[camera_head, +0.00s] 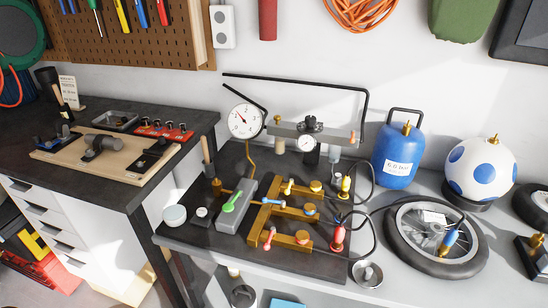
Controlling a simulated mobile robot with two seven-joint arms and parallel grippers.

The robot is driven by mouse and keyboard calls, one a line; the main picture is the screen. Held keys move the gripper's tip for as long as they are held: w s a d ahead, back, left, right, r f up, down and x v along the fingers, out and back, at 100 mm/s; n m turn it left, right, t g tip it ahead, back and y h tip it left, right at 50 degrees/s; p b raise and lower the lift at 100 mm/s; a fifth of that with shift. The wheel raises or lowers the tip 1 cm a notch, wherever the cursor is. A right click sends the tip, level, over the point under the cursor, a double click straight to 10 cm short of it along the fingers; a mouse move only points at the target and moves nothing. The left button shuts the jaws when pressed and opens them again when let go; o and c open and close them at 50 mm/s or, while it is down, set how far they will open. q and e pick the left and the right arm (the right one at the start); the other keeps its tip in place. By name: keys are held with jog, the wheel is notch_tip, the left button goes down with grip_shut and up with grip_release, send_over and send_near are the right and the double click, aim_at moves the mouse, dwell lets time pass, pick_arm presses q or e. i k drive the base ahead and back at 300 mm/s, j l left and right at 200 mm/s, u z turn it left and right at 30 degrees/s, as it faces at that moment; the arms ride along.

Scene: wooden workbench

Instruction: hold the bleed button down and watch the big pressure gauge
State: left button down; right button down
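The big pressure gauge (243,121) has a round white face with a dark needle and stands at the back left of the dark mat. Its needle points to the upper left; the scale is too small to read. I cannot tell for sure which part is the bleed button. A small round white-topped part (202,212) sits at the mat's left, beside a grey block (236,206) with a green lever (230,203). Neither of my grippers is in view, and nothing is seen pressing any of these parts.
A brass manifold (268,214) with coloured levers fills the mat's middle. A smaller gauge (306,144) hangs on the grey bar behind.

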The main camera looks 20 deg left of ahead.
aim_at(201, 212)
jog(key=u, duration=1.2)
